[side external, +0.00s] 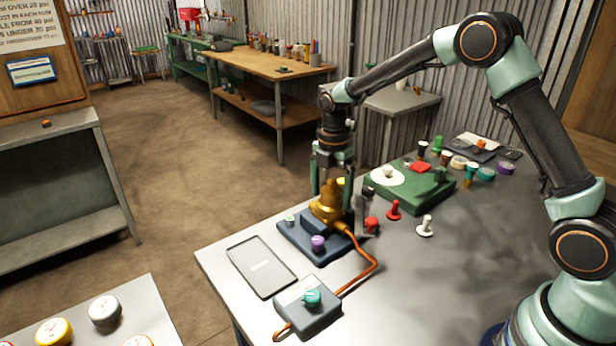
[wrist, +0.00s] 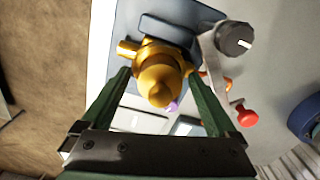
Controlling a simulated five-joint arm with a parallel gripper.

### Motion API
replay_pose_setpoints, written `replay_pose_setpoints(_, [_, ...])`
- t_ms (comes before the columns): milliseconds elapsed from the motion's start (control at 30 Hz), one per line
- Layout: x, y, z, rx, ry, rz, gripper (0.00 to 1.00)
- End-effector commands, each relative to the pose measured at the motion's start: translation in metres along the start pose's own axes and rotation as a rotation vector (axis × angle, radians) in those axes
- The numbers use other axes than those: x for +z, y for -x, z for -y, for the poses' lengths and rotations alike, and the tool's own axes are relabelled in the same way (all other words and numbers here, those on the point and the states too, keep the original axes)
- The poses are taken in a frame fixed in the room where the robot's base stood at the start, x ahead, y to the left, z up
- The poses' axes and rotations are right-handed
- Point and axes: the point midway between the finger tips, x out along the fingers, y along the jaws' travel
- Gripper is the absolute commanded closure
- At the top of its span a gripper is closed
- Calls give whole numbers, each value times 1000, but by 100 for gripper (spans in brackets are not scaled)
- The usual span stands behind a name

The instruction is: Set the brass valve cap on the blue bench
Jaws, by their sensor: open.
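The brass valve cap (side external: 328,202) is a golden, domed piece with a side stub, on a dark blue base (side external: 300,238) on the grey table. It also shows in the wrist view (wrist: 158,75). My gripper (side external: 333,182) points down over it, one finger on each side. In the wrist view my gripper (wrist: 160,76) is open with the brass piece between its fingers. I cannot tell whether the fingers touch it. No separate blue bench is clear; the dark blue base is the nearest blue surface.
An orange cable (side external: 370,262) runs from near the base to a grey box (side external: 308,308) with a teal knob. A dark tablet (side external: 261,268) lies left. Red pegs (side external: 393,209), a white peg (side external: 425,227) and a green block (side external: 408,190) stand right.

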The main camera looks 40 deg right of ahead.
Motion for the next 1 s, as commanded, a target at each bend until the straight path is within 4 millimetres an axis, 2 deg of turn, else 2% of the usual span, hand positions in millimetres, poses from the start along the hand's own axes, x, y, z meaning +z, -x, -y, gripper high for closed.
replay_pose_setpoints(33, [0, 0, 0, 0, 0, 0, 10])
replay_pose_setpoints(167, [0, 0, 0, 0, 0, 0, 60])
replay_pose_setpoints(200, [0, 0, 0, 0, 0, 0, 75])
replay_pose_setpoints(267, [0, 0, 0, 0, 0, 0, 98])
replay_pose_setpoints(667, [0, 6, -1, 3, 0, 1, 100])
replay_pose_setpoints(867, [0, 29, -1, 4, 0, 1, 100])
replay_pose_setpoints(1000, [0, 56, -1, 6, 0, 2, 100])
